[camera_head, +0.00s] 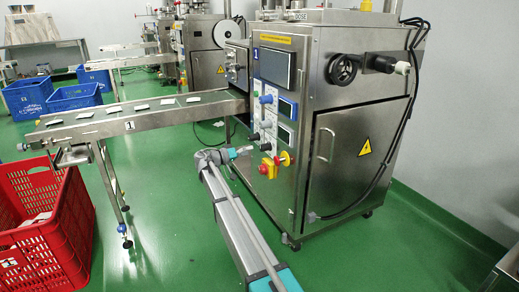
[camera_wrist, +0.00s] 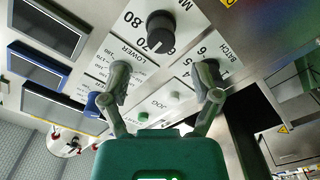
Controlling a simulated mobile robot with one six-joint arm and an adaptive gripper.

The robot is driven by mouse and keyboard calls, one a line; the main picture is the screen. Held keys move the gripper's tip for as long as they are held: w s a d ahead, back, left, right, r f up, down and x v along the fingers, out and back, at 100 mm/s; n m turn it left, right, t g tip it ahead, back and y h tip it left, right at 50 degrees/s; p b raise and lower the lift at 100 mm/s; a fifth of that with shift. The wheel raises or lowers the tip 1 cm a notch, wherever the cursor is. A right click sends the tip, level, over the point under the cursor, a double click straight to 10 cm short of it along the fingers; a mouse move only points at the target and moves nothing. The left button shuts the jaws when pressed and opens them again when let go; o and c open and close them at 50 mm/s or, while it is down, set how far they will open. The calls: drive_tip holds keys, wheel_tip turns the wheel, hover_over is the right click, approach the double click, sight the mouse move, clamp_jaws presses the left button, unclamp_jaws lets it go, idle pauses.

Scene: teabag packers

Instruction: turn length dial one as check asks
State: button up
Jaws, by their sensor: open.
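A black dial (camera_wrist: 160,30) with a pointer line, marked 70 and 80 with letters starting MM beside it, shows at the top of the wrist view; it looks like the length dial. My gripper (camera_wrist: 167,78) is open, its two fingers spread below that dial and apart from it. The left fingertip is near the LOWER scale and hides what is behind it. The right fingertip partly covers a dark knob (camera_wrist: 209,68) by the BATCH scale. In the head view my gripper (camera_head: 243,151) is at the left of the front panel of machine 1 (camera_head: 340,110).
The panel also carries a green JOG button (camera_wrist: 143,116), a blue knob (camera_wrist: 95,103) and dark screens (camera_wrist: 37,67). A red stop button (camera_head: 267,168) is close to my gripper. A conveyor (camera_head: 140,117) extends left; a red crate (camera_head: 45,225) stands beside it.

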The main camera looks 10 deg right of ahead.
sight(260, 148)
drive_tip(key=x, duration=0.6)
drive_tip(key=shift+d, duration=0.2)
